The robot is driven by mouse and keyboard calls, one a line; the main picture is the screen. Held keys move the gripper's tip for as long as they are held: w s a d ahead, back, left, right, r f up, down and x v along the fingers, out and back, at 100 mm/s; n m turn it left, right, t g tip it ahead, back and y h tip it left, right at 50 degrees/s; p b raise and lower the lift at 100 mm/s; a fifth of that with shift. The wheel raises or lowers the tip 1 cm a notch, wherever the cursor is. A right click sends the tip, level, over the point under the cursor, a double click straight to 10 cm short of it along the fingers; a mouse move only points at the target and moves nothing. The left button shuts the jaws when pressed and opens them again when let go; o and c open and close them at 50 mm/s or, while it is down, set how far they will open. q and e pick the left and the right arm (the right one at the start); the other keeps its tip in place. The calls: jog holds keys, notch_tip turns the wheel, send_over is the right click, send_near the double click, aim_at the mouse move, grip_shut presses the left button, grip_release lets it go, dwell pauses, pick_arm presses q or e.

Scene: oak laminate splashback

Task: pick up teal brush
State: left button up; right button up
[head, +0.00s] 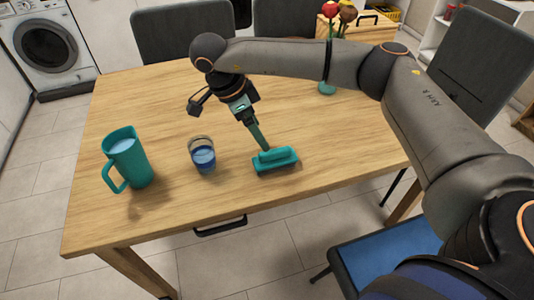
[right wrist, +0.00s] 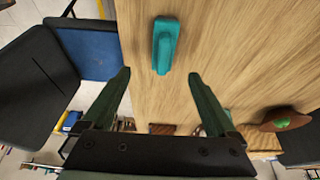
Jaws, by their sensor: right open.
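The teal brush (head: 276,159) lies on the wooden table near its front edge, just right of the middle. In the right wrist view the brush (right wrist: 165,45) shows beyond the fingertips, roughly in line with the gap between them. My right gripper (head: 264,149) points down at the brush from behind and above in the head view. Its two fingers are spread wide with nothing between them in the right wrist view (right wrist: 158,76). The brush appears apart from the fingers. My left gripper is not in view.
A teal pitcher (head: 130,160) stands farther left. A teal vase (head: 327,88) with flowers is at the back right. Chairs surround the table, one with a blue seat (head: 385,250). The tabletop's left rear is clear.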

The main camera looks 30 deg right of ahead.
aim_at(273, 151)
jog(key=shift+w+d, duration=0.15)
jog(key=shift+d, duration=0.3)
jog(key=x, duration=0.6)
jog(key=shift+d+f, duration=0.1)
jog(key=shift+f, duration=0.05)
jog(key=x, duration=0.5)
jog(key=shift+f, duration=0.35)
grip_shut()
